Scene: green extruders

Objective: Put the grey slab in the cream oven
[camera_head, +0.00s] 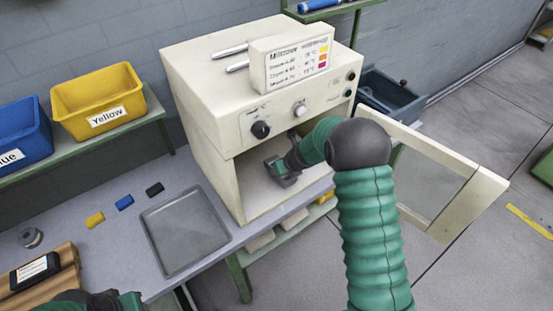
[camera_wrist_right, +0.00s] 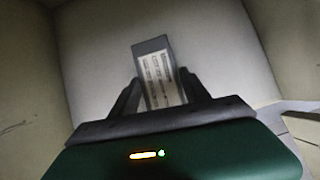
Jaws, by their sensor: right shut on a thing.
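The cream oven (camera_head: 200,110) stands on the bench with its door (camera_head: 450,205) swung open to the right. My right arm reaches through the opening, and my right gripper (camera_head: 281,172) is inside the chamber. In the right wrist view the gripper (camera_wrist_right: 160,88) is shut on the grey slab (camera_wrist_right: 152,46), which has a white printed label and sticks out past the fingertips. I cannot tell whether the slab touches the oven floor. My left gripper (camera_head: 86,299) is at the bottom left edge, partly cut off; its jaws are not clear.
A grey tray (camera_head: 152,237) lies on the bench left of the oven. Yellow, blue and black small blocks (camera_head: 124,202) lie beyond it. A wooden board with a dark labelled device (camera_head: 35,271) is at lower left. Yellow (camera_head: 98,98) and blue bins stand on a shelf behind.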

